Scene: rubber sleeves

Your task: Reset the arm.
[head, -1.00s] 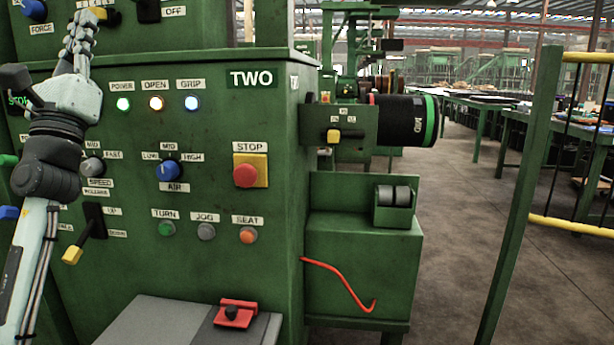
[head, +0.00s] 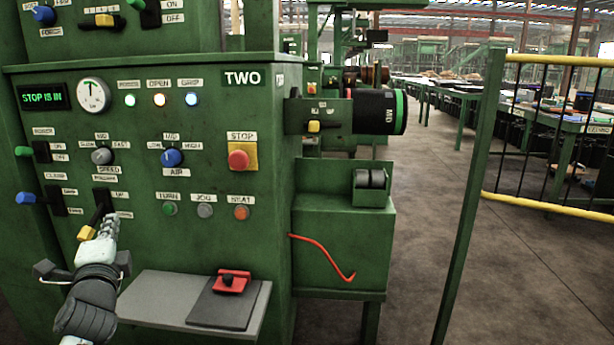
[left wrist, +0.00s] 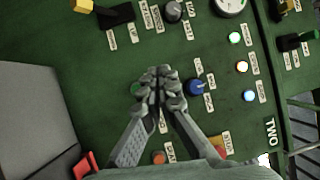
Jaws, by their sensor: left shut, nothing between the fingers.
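My left gripper (head: 110,217) is shut and empty at the lower left of the head view, in front of the green machine panel (head: 215,120). Its closed fingers also show in the left wrist view (left wrist: 157,78), close to the green TURN button (left wrist: 136,89); contact cannot be told. In the head view its fingertips overlap the area beside a yellow-tipped lever (head: 88,233), which in the wrist view lies apart at the top left (left wrist: 83,5). The display (head: 43,96) reads "STOP IS IN". The red STOP button (head: 238,160) sits on a yellow plate. My right gripper is not in view.
A grey shelf (head: 150,297) with a red clamp-like piece (head: 233,281) juts out below the panel. A black roller (head: 375,112) and a red hooked rod (head: 325,256) are to the right. A green post (head: 470,190) stands before open floor.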

